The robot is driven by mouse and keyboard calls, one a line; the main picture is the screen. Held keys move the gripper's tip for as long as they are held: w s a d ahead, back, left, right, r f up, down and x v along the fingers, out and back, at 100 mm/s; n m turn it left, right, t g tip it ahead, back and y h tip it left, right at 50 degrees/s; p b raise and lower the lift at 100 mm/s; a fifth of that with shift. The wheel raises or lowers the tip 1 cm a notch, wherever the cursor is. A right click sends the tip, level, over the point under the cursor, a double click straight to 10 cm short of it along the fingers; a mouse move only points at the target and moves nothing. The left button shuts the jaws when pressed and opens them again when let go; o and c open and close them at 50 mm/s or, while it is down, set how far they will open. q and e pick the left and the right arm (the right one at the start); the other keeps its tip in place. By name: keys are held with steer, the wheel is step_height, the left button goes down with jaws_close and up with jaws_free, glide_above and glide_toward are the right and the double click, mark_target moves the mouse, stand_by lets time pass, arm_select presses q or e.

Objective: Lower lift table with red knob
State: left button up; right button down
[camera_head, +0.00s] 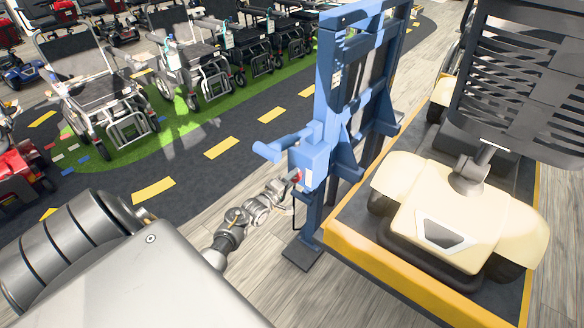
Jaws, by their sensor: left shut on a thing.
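The blue lift table (349,100) stands right of centre, with an upright mast and a low platform with a yellow edge (395,275). A small red knob (296,175) sits on the left side of the blue box on the mast. My left gripper (287,182) reaches it from the lower left and is shut on it; the jaws partly hide the knob. The platform carries a cream scooter (446,215) with a black slatted seat. My right gripper is not in view.
A blue handle (268,151) juts left from the mast, just above my gripper. Wheelchairs (105,100) stand in a row at the back left, and a red scooter (22,158) at the far left. The dark lane with yellow dashes is clear.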

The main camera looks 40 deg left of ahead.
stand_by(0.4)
arm_select(q)
steer(key=o, duration=1)
steer(key=shift+s, duration=0.1)
steer(key=s, duration=1)
steer(key=shift+s, duration=0.3)
steer(key=shift+d, duration=0.1)
